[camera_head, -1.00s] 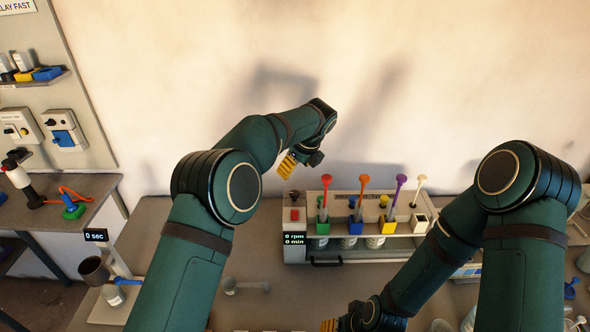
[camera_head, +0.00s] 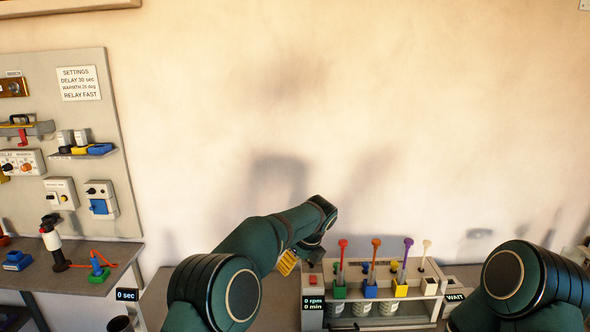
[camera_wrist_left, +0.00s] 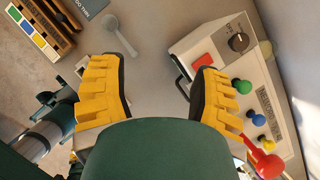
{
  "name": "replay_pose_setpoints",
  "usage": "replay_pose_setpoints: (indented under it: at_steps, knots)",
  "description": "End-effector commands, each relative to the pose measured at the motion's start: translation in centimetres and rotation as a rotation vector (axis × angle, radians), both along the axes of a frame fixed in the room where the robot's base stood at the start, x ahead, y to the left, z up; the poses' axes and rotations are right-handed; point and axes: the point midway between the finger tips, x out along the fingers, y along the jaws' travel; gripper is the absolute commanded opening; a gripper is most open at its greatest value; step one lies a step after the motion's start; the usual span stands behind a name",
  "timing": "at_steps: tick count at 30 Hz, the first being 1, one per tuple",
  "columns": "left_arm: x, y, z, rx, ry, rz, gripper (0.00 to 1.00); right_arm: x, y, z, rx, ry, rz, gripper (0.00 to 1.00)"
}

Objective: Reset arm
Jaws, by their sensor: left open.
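My left gripper (camera_head: 287,262), with yellow ridged fingers, is raised near the wall, just left of and above the white mixing rack (camera_head: 313,288). In the left wrist view its two fingers stand wide apart (camera_wrist_left: 158,92) with nothing between them. The rack also shows there (camera_wrist_left: 215,48), beside the right finger, with a red button and a dark knob. My right arm (camera_head: 520,290) comes in at the lower right. Its gripper is below the frame in the head view.
The rack holds several plungers with coloured blocks, including a red-topped one (camera_head: 342,258). A "WAIT" display (camera_head: 455,297) stands right of it. A settings panel (camera_head: 78,84) hangs at left above a side bench (camera_head: 95,283). A pale spoon-like tool (camera_wrist_left: 117,33) lies on the table.

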Motion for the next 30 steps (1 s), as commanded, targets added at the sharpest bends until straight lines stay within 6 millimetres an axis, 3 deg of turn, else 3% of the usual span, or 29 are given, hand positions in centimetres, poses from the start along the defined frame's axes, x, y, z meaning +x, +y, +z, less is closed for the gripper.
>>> replay_pose_setpoints:
  at_steps: [2,8,14,21,25,30]
  knots:
    - [0.0,0.1,-0.1,-0.003,0.001,0.004,0.64,0.0,0.0,0.0,0.0,0.001,0.0,0.47]
    - [-1.8,1.0,-6.1,-0.167,0.02,0.164,0.64,0.0,0.0,0.0,0.0,0.0,0.0,0.47]
    - [-5.3,2.0,-12.1,-0.357,0.055,0.411,0.64,0.0,0.0,0.0,0.0,0.0,0.0,0.47]
    - [-13.6,4.0,-19.5,-0.631,0.134,0.963,0.64,0.0,0.0,0.0,0.0,0.001,0.0,0.47]
    - [-19.0,5.4,-22.1,-0.741,0.169,1.333,0.64,0.0,0.0,0.0,0.0,0.0,0.0,0.47]
    - [-25.5,7.3,-23.7,-0.818,0.182,1.786,0.64,0.0,0.0,0.0,0.0,0.001,0.0,0.47]
